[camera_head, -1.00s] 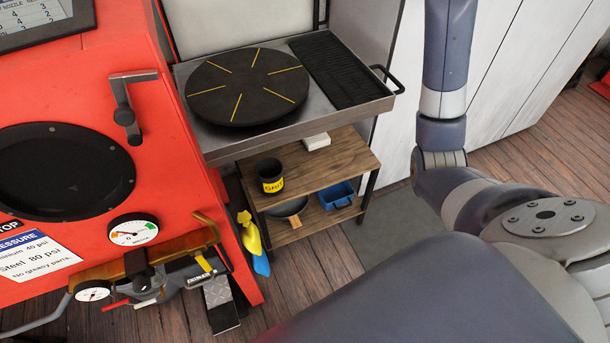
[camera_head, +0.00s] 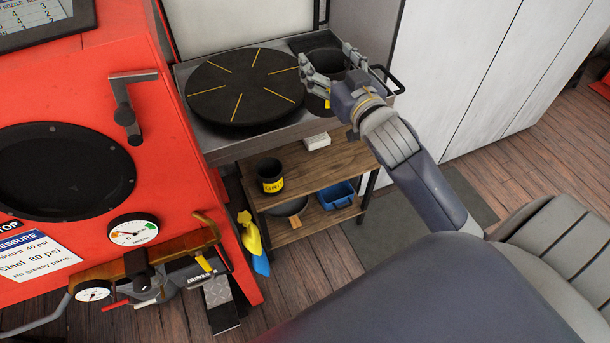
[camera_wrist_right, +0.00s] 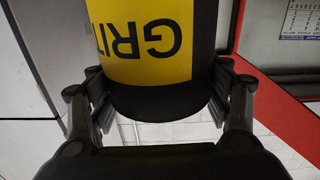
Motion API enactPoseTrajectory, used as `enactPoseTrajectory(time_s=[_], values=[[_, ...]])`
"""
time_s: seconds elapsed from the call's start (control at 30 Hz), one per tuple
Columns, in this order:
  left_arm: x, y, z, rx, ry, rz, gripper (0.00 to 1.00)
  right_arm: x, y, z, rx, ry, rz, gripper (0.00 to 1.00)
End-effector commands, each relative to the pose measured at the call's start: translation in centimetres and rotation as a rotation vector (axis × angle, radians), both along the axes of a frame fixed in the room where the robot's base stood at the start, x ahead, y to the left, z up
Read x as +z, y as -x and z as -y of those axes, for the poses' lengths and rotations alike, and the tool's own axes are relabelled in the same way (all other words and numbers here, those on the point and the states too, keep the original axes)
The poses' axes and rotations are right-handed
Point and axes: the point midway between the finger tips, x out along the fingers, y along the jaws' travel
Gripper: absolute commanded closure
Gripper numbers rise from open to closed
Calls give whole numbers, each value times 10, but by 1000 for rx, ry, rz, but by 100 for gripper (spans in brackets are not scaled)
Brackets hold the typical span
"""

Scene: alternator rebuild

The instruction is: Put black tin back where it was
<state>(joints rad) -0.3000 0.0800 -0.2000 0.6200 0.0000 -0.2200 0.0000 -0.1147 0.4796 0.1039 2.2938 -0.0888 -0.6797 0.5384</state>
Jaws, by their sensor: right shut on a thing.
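My right gripper (camera_head: 329,73) is shut on a black tin (camera_head: 325,62), with its fingers on both sides of it. The tin is upright, its open dark top facing up. It is over the black ribbed mat at the right of the metal tray (camera_head: 229,151); I cannot tell whether it touches. In the right wrist view the tin (camera_wrist_right: 153,103) fills the space between the fingers, and its yellow GRIT label reads upside down. A second black tin (camera_head: 269,170) with a yellow label stands on the wooden shelf (camera_head: 330,155) below. My left gripper is not in view.
A round black turntable (camera_head: 245,85) with yellow lines is left of the held tin. A white block (camera_head: 317,141), a blue bin (camera_head: 337,195) and a dark bowl (camera_head: 288,207) are on the shelves. The red cabinet (camera_head: 165,190) stands at left. The upper shelf's right part is clear.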

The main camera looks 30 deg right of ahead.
Motion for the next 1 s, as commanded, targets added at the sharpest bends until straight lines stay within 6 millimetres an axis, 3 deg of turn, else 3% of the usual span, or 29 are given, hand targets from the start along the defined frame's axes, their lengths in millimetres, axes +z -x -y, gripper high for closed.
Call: enactPoseTrajectory(time_s=[0.03, 0.2, 0.5, 0.63, 1.0], values=[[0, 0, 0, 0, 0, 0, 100, -16, 8, -15, 46, 0, -11, 95], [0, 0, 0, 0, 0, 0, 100, -53, 38, -66, 195, -6, -14, 95], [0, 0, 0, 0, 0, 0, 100, -90, 91, -135, 356, -24, -9, 95], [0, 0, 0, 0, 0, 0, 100, -91, 98, -147, 338, -24, 0, 95], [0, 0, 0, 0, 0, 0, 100, -85, 95, -150, 231, -22, 1, 95]])
